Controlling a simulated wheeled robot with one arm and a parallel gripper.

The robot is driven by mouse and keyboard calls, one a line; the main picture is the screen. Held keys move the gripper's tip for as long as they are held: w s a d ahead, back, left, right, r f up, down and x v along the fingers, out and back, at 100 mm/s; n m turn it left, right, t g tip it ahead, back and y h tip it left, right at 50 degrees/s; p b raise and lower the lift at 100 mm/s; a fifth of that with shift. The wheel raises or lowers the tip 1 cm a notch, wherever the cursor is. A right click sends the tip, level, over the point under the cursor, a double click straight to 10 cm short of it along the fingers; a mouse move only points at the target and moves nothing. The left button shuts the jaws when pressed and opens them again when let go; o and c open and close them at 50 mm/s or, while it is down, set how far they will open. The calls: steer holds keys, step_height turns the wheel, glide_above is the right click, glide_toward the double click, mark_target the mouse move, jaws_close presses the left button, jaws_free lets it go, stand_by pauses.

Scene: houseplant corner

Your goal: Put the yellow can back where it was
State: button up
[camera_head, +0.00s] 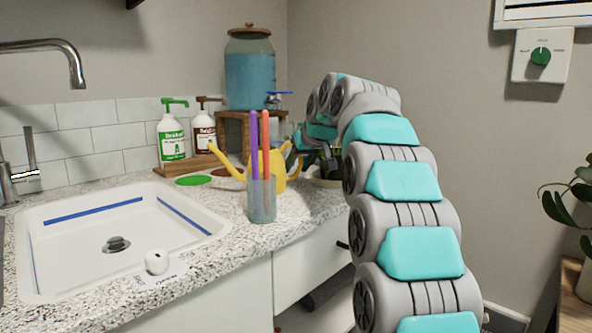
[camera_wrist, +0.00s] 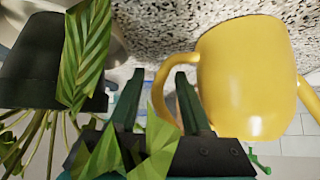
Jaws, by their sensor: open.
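The yellow can (camera_head: 279,172) is a watering can standing on the speckled counter, partly hidden behind a glass of sticks in the head view. In the wrist view the can (camera_wrist: 245,75) fills the right side, with its looped handle (camera_wrist: 160,85) toward my gripper. My gripper (camera_wrist: 158,75) is open. Its fingers sit at the handle, and the handle's outer part shows between them in the picture. I cannot tell whether they touch it. In the head view my gripper is mostly hidden near the can's right side.
A glass (camera_head: 262,200) with purple and orange sticks stands in front of the can. A green disc (camera_head: 193,181) and a brown disc (camera_head: 228,174) lie left of it. A dark plant pot (camera_wrist: 45,70) and leaves crowd my gripper. A blue dispenser (camera_head: 250,80) stands behind.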

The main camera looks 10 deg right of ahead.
steer(key=v, duration=1)
steer(key=shift+s, duration=0.2)
steer(key=shift+s+r, duration=0.1)
steer(key=shift+r, duration=0.05)
